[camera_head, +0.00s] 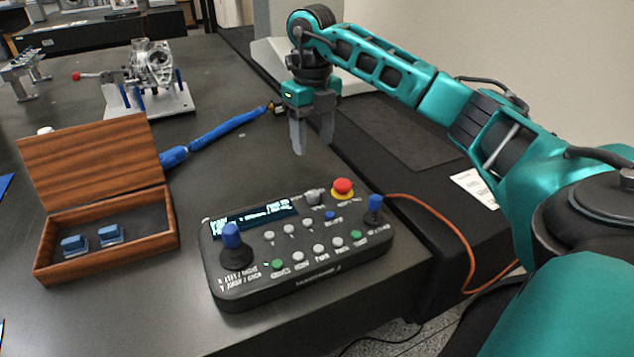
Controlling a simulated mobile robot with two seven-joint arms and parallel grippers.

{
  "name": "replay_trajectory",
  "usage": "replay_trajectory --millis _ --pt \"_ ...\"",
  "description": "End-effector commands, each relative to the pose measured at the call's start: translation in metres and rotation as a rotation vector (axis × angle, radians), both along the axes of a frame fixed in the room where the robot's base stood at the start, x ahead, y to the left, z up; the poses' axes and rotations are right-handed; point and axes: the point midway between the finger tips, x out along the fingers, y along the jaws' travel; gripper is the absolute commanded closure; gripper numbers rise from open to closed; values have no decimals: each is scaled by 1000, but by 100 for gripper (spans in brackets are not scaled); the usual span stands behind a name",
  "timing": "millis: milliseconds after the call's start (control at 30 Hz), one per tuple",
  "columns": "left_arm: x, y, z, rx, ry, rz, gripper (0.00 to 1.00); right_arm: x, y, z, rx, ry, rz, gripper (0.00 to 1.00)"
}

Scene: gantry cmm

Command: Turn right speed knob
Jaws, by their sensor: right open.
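A dark control box (300,284) lies on the table's front part, with a lit display (252,219) and several small buttons. A small grey knob (315,197) sits at its upper edge, between the display and a red emergency button (343,188). A blue-topped joystick (231,236) stands on the box's left side and a smaller blue-topped stick (375,205) on its right. I cannot read which control is labelled for speed. My right gripper (312,138) is open and empty, fingers pointing down, above and behind the box, apart from it. My left gripper is out of view.
An open wooden case (160,243) with two blue-grey blocks stands left of the box. A blue hose (225,128) lies behind it. A metal part on a fixture plate (150,100) is farther back. An orange cable (450,228) leaves the box at right, by the table edge.

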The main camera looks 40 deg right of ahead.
Motion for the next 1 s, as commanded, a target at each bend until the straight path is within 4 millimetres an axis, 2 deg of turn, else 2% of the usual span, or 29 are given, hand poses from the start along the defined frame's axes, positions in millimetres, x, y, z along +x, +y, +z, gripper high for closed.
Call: replay_trajectory --millis 167,500,633,800,1000 --pt "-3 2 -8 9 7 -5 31 -1 0 -18 -2 4 -1 45" --pt "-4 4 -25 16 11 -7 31 -1 0 -87 -1 4 -1 45" --pt "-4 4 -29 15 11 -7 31 -1 0 -109 0 3 0 45" --pt "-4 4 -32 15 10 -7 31 0 0 -124 0 0 0 45" --pt "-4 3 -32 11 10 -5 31 0 0 -129 0 0 1 45"
